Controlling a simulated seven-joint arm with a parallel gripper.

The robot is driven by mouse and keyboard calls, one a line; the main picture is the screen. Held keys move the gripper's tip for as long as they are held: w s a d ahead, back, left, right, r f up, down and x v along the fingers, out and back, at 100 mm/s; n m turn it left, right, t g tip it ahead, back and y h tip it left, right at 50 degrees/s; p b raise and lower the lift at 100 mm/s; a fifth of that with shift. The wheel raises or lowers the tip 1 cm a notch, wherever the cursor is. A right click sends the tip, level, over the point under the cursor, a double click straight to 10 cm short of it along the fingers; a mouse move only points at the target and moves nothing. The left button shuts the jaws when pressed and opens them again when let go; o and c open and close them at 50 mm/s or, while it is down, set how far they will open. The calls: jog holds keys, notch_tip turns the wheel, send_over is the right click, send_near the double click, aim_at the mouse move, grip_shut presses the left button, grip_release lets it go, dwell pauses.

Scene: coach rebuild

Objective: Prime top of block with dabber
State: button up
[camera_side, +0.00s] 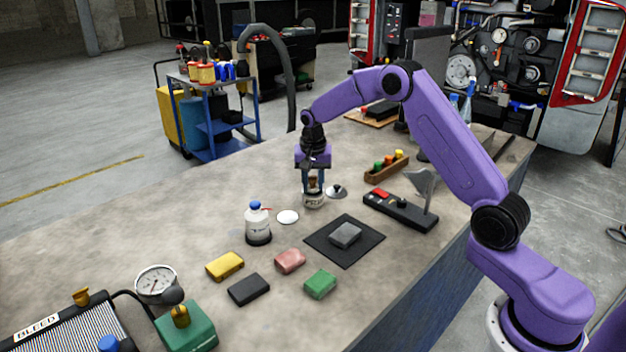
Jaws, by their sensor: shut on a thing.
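My gripper (313,182) points down at the middle of the bench. It is shut on the brown handle of the dabber (313,185). The dabber's lower end is hidden in or behind the mouth of a small pale jar (313,201) with dark lettering; I cannot tell how deep it sits. A grey block (345,233) lies flat on a black square mat (345,257), in front and to the right of the jar. My gripper is apart from the block.
A dark lid with a knob (337,191) lies right of the jar. A white disc (288,217) and a blue-capped bottle (258,224) stand left. Yellow (225,265), black (249,289), pink (290,261) and green (320,284) blocks lie in front. A black device (400,211) is right.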

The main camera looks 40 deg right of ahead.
aim_at(313, 176)
dwell(0.5)
jog(key=shift+r, duration=3.45)
